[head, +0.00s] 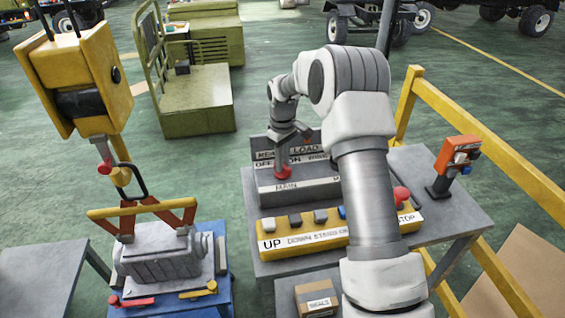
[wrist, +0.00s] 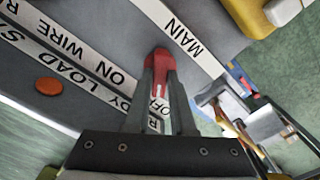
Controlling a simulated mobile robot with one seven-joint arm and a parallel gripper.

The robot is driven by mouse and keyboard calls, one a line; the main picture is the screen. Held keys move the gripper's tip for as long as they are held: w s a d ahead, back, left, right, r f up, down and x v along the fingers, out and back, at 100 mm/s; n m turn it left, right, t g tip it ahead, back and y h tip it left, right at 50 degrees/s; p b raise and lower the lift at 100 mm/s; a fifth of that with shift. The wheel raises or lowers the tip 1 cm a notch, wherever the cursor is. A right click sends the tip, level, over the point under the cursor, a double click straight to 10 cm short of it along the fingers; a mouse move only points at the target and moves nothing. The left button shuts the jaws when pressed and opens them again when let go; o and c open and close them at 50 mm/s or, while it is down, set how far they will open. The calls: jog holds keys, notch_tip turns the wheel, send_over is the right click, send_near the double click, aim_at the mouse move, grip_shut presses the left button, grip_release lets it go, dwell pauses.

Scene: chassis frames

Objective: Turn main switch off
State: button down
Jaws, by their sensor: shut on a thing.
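The main switch is a red rotary handle (head: 283,174) with a white mark, on the sloped grey panel (head: 315,185) above a "MAIN" label. The wrist view shows the red handle (wrist: 160,65) between my finger tips, with a "MAIN" strip at upper right and part of an "OFF" label below the handle. My gripper (head: 283,158) reaches down to it from above; in the wrist view my gripper (wrist: 161,75) is shut on the handle, one finger on each side. The fingers and handle hide part of the labels, so I cannot tell exactly which position the handle points to.
A yellow button box (head: 305,239) with several buttons and a red stop button (head: 401,195) sits in front of the panel. An orange pendant (head: 456,160) stands at right by a yellow rail (head: 497,165). A yellow hoist (head: 75,75) hangs at left over a grey casting (head: 163,255).

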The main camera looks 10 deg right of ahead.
jog(key=shift+r+n, duration=0.1)
jog(key=shift+n, duration=0.7)
jog(key=c, duration=0.8)
grip_release()
jog(key=shift+o, duration=0.2)
notch_tip(320, 180, up, 17)
jog(key=shift+r, duration=0.2)
